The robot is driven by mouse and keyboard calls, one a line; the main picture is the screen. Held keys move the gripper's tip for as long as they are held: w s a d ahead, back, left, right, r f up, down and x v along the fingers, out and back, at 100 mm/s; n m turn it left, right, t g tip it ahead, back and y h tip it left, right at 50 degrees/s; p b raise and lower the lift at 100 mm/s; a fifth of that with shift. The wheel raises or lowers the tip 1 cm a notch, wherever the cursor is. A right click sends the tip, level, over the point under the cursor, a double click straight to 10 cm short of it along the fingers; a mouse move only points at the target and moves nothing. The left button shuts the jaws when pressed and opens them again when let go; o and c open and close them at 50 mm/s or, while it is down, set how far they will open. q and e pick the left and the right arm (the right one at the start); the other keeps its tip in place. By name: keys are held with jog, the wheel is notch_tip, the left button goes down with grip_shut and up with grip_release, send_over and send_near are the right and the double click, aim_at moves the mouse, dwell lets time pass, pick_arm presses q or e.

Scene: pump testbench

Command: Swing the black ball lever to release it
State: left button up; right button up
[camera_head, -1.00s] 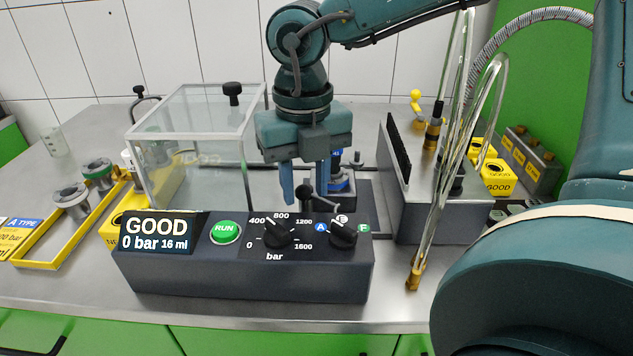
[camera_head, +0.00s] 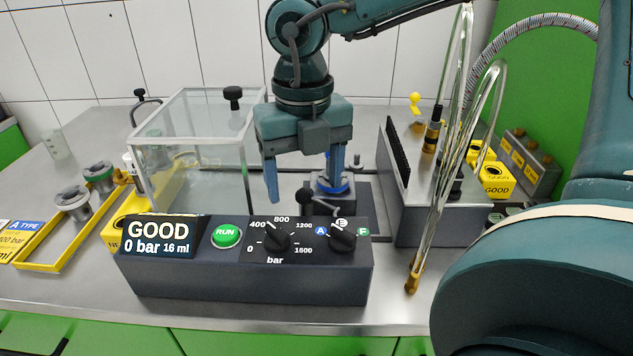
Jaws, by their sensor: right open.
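The black ball lever (camera_head: 305,195) is behind the control box, with its ball at the left end and a thin arm running right. It sits in front of a dark clamp with a blue ring (camera_head: 337,187). My right gripper (camera_head: 304,186) points down over it with its two blue fingers spread wide. The ball appears in the gap between the fingers, and I see no finger touching it. The control box hides the lower part of the lever. My left gripper is not in view.
The control box (camera_head: 245,277) stands in front and reads GOOD, 0 bar. A clear guard box (camera_head: 195,140) is left of the gripper. A grey metal block (camera_head: 430,218) with clear hoses is at right. A yellow tray (camera_head: 45,263) with metal parts lies at left.

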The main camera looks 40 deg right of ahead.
aim_at(305, 191)
jog(key=shift+r+p, duration=0.95)
jog(key=shift+r, duration=1.25)
